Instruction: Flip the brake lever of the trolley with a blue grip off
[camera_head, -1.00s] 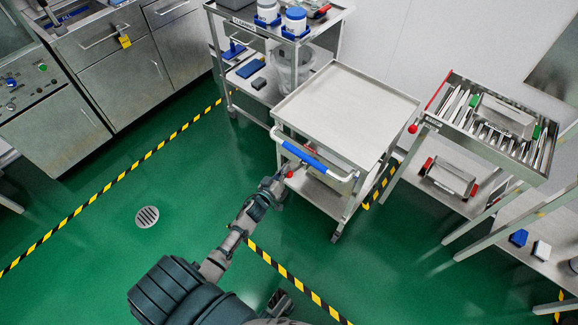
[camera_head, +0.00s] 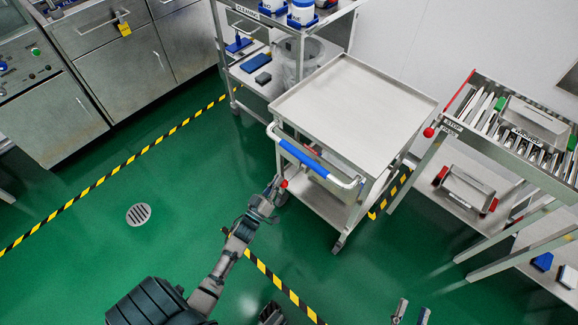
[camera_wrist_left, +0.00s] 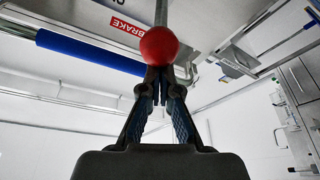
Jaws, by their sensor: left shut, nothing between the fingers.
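The trolley (camera_head: 352,105) with the blue grip (camera_head: 313,159) stands in the middle of the head view. Its brake lever ends in a red ball (camera_head: 284,184) below the left part of the handle. My left gripper (camera_head: 274,188) is shut and empty, right at the ball. In the left wrist view, the red ball (camera_wrist_left: 159,46) sits just beyond the closed fingertips (camera_wrist_left: 159,75), seemingly touching them. The lever rod runs up behind the ball. The blue grip (camera_wrist_left: 90,52) lies to the left. My right gripper (camera_head: 412,311) shows only its two separated fingertips at the bottom edge.
A red BRAKE label (camera_wrist_left: 128,26) is near the lever. A loaded cart (camera_head: 290,40) stands behind the trolley, and a rack (camera_head: 520,140) with another red ball (camera_head: 428,132) stands right. Steel cabinets (camera_head: 120,65) are left. Green floor (camera_head: 185,225) is clear in front.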

